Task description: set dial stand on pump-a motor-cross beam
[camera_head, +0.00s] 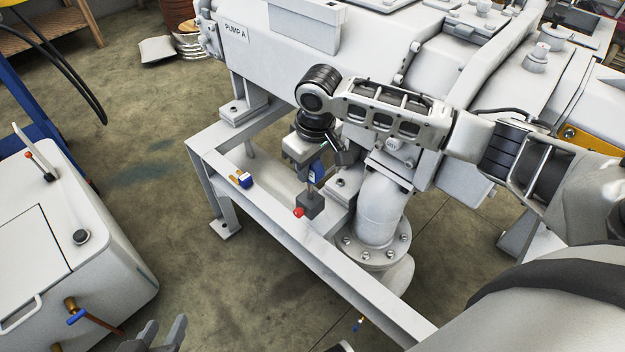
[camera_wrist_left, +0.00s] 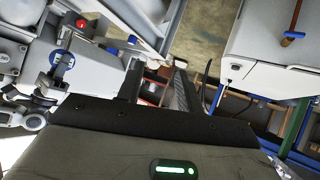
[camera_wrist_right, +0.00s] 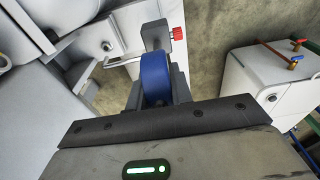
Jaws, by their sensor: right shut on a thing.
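The dial stand has a blue dial (camera_head: 316,172) and a dark block base (camera_head: 312,206) with a red knob (camera_head: 299,212). My right gripper (camera_head: 317,155) is shut on the dial stand, with the blue dial (camera_wrist_right: 155,78) between its fingers. The base hangs below, over or close to the pale cross beam (camera_head: 270,228) of the Pump A frame; I cannot tell if they touch. The left wrist view also shows the dial (camera_wrist_left: 62,60) and red knob (camera_wrist_left: 80,23). My left gripper (camera_head: 160,338) is low at the bottom edge; its fingers (camera_wrist_left: 157,88) are apart and empty.
A small blue-and-orange item (camera_head: 242,180) sits on the frame's left part. A flanged pipe (camera_head: 380,215) stands right of the dial stand. The pump body (camera_head: 270,60) is behind. A white cabinet (camera_head: 70,240) stands left, with open floor between it and the frame.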

